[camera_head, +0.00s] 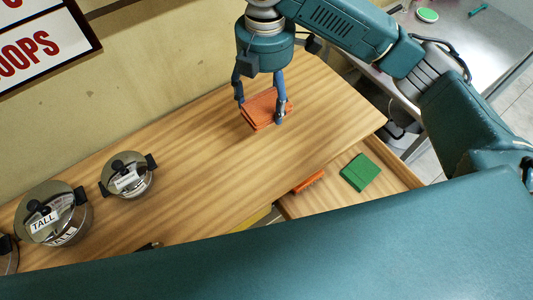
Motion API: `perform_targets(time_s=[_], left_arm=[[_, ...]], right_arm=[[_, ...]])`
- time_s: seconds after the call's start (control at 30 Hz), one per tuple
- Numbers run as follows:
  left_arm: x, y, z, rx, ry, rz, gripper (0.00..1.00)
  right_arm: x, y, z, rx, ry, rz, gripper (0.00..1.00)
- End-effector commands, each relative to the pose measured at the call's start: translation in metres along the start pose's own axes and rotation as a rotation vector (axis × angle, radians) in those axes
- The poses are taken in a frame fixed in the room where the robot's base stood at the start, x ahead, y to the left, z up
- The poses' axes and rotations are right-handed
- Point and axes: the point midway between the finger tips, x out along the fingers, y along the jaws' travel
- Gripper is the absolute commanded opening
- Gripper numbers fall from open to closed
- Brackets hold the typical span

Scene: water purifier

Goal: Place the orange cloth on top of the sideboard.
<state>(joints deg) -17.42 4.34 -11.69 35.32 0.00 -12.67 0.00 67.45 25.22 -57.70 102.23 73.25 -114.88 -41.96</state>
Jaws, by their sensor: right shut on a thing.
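The orange cloth (262,111) is a small folded block between the fingers of my right gripper (261,108). My right gripper is shut on it and points down over the far right part of the wooden sideboard (215,150). The cloth is at or just above the sideboard top; I cannot tell whether it touches. My left gripper does not show.
An open drawer (330,190) below the front edge holds a green folded cloth (360,172) and another orange item (308,181). Lidded metal pots (52,215) (130,178) stand at the left. A grey table (460,50) is at the upper right.

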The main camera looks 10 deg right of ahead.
Motion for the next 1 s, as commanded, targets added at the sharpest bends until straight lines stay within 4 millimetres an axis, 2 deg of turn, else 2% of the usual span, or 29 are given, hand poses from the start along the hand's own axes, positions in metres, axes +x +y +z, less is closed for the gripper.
perform_targets(time_s=[0.07, 0.17, 0.43, 0.5, 0.63, 1.0], left_arm=[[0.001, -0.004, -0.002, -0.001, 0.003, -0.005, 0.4], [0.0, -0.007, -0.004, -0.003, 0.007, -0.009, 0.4], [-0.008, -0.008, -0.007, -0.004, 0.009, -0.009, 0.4], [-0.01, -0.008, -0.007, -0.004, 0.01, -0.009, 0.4], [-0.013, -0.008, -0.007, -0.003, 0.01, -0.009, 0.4], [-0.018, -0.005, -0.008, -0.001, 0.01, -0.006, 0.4]], right_arm=[[-0.001, 0.002, -0.001, -0.037, -0.002, -0.002, 0.49], [0.012, 0.002, -0.002, -0.053, -0.001, -0.005, 0.49], [0.081, 0.001, -0.001, -0.05, -0.002, -0.007, 0.48], [0.099, 0.001, -0.001, -0.05, -0.002, -0.007, 0.32], [0.129, 0.001, -0.001, -0.049, -0.002, -0.006, 0.32], [0.174, 0.001, -0.001, -0.05, -0.002, -0.005, 0.32]])
